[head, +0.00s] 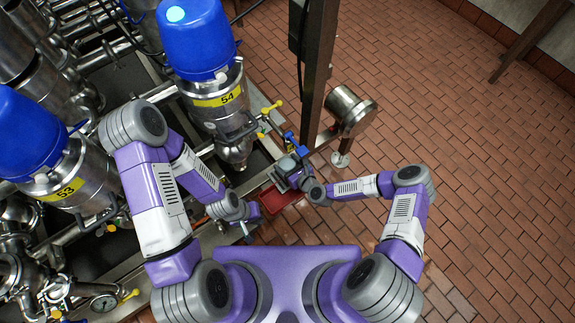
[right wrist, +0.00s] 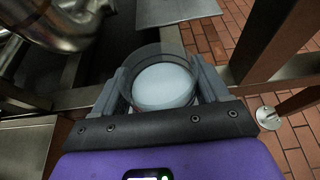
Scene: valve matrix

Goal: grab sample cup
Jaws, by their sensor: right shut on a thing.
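The sample cup (right wrist: 163,84) is a round, clear cup with a pale, whitish inside, seen from above in the right wrist view. The grey fingers of my right gripper (right wrist: 164,78) are closed against both sides of it. In the head view my right gripper (head: 283,171) is above and just beyond a red tray (head: 278,200); I cannot make out the cup there. My left gripper (head: 246,220) is lower, to the left of the red tray. Its fingers are too small to tell whether they are open or shut.
Steel valves with blue heads, numbered 54 (head: 217,95) and 63 (head: 65,185), stand at the left among pipes. A dark upright post (head: 317,75) and a steel cylinder (head: 350,108) are just beyond my right gripper.

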